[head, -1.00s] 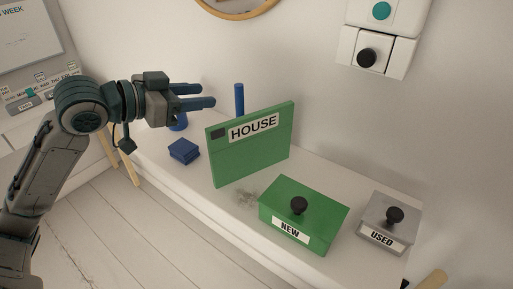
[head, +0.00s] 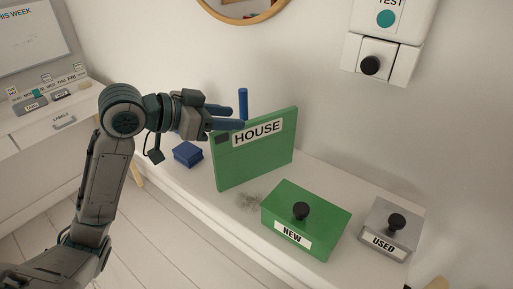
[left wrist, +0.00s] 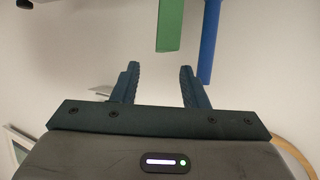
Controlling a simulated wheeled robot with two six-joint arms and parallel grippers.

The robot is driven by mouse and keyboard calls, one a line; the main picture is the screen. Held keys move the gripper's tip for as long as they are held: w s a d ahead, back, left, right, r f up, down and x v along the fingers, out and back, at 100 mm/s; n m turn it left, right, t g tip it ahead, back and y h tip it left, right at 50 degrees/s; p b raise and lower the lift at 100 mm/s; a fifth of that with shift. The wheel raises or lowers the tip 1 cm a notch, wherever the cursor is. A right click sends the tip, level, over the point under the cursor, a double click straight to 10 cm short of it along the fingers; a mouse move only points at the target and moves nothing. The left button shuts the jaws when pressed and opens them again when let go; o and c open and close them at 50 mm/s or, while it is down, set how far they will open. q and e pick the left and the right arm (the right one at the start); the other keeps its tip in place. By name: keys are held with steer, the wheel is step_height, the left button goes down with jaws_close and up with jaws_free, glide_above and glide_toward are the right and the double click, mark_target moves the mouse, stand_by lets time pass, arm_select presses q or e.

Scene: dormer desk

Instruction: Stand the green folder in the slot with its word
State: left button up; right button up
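The green folder (head: 255,158) stands upright on the white surface, with a HOUSE label near its top edge. My left gripper (head: 238,118) is at the folder's upper left corner in the head view, its fingers parted with nothing visible between them. In the left wrist view the fingers (left wrist: 159,67) are also apart and empty. A green strip, seemingly the folder's edge (left wrist: 170,25), is beyond the fingertips there. I cannot tell whether a finger touches the folder. My right gripper does not show. I cannot make out a slot marked HOUSE.
A blue post (head: 243,103) rises behind the folder and also shows in the left wrist view (left wrist: 210,40). A dark blue block (head: 188,154) lies to the left. A green NEW box (head: 320,213) and grey USED box (head: 376,223), both black-knobbed, stand to the right. A wall unit (head: 383,60) hangs above.

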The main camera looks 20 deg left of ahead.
mark_target(253, 120)
arm_select(q)
steer(key=shift+x, duration=1)
steer(key=shift+f+p+x, duration=0.2)
steer(key=shift+p+x, duration=0.25)
steer(key=shift+x, duration=1.4)
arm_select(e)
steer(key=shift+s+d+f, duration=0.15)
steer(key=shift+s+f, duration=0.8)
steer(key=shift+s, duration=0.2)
arm_select(q)
steer(key=shift+a+f, duration=0.1)
jaws_close()
